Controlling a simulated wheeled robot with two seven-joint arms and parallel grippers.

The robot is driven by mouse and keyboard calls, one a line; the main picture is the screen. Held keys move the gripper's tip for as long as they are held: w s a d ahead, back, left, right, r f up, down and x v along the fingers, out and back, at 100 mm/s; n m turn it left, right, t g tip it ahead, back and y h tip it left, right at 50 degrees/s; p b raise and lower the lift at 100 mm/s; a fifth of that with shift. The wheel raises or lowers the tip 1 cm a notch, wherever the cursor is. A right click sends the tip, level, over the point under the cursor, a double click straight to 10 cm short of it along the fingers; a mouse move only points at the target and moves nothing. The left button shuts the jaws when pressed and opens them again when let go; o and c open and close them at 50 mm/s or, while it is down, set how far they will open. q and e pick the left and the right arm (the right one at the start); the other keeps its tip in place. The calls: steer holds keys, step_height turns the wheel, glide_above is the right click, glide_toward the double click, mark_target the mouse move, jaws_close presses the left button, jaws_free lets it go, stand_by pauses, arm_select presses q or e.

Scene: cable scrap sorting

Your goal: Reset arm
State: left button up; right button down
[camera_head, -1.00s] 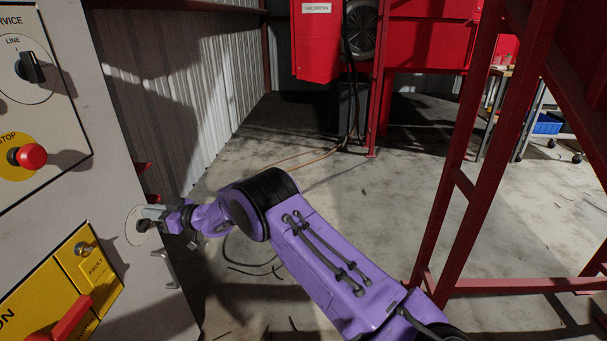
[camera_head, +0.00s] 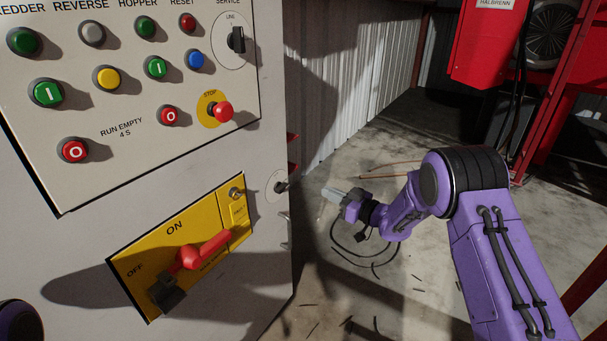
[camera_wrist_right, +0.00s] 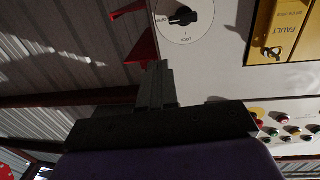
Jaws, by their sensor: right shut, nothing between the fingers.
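My right arm comes in from the lower right in the head view. Its gripper (camera_head: 332,194) is shut and empty, held over the floor just right of the cabinet's edge. The closed fingers also show in the right wrist view (camera_wrist_right: 157,85). A round plate with a black knob (camera_head: 281,187) is on the cabinet's side, left of the fingertips and apart from them. The knob also shows above the fingers in the wrist view (camera_wrist_right: 183,16). My left gripper is out of view; only a purple part of mine shows at the lower left corner.
Cable scraps (camera_head: 375,262) lie on the floor. Red machinery (camera_head: 487,45) stands at the back right.

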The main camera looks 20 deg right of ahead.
steer(key=s+f+m+g+h+p, duration=0.4)
steer(key=s+f+m+h, duration=0.65)
steer(key=s+f, duration=0.55)
steer(key=s+a+f+m+g+h+p, duration=0.1)
steer(key=s+g, duration=0.3)
steer(key=s, duration=1)
steer(key=s+a+f+m+g+p, duration=0.1)
steer(key=s+g+p, duration=0.3)
steer(key=s, duration=1.1)
steer(key=shift+a+f+g+h, duration=0.3)
steer(key=shift+a+f+h, duration=0.1)
steer(key=shift+f, duration=0.35)
